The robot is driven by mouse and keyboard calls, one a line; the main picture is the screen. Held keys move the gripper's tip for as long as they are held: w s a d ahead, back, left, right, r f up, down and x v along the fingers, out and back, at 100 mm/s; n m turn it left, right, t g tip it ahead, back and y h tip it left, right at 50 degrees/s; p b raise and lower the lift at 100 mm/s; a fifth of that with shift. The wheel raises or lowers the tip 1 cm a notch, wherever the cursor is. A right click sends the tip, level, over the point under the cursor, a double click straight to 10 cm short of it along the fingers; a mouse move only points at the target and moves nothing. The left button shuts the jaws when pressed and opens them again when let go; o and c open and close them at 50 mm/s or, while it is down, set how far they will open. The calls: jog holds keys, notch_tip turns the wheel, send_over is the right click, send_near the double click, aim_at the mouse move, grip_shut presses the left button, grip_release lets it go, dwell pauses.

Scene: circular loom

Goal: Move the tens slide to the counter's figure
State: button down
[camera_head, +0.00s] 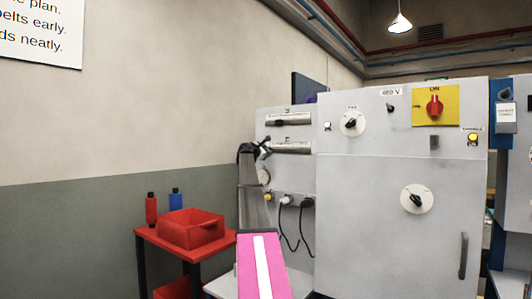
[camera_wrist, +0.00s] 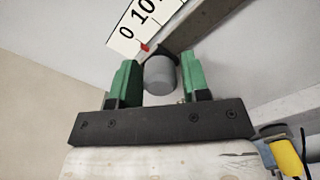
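In the wrist view a white scale strip (camera_wrist: 143,26) reads 0 and 10, with a red pointer (camera_wrist: 145,47) near it. A grey round knob (camera_wrist: 160,75) stands between the green fingers of my gripper (camera_wrist: 160,80). The fingers are apart, with what look like narrow gaps beside the knob. In the head view my gripper (camera_head: 262,150) is at the left end of the lower rail (camera_head: 291,147) on the grey machine panel. An upper rail (camera_head: 288,119) runs above it. The lower rail's left end is partly hidden by my gripper. I cannot make out a counter figure.
A red table (camera_head: 180,246) with a red bin (camera_head: 191,230) and two bottles stands left of the machine. A grey cabinet (camera_head: 400,190) with dials and a red switch (camera_head: 434,105) is on the right. Black cables (camera_head: 295,235) hang below the rails. A yellow part (camera_wrist: 286,158) shows at the wrist view's lower right.

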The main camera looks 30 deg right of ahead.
aim_at(297, 151)
jog(key=s+d, duration=0.2)
jog(key=s, duration=0.3)
jog(key=s+d, duration=0.2)
jog(key=s, duration=0.4)
jog(key=s+d, duration=0.2)
jog(key=s, duration=0.3)
jog(key=shift+s+d+f, duration=0.1)
jog(key=shift+s+d, duration=0.05)
jog(key=shift+d, duration=0.15)
jog(key=c, duration=0.8)
grip_release()
jog(key=shift+a, duration=0.1)
jog(key=v, duration=1)
jog(key=shift+a, duration=0.3)
jog(key=shift+s, duration=0.1)
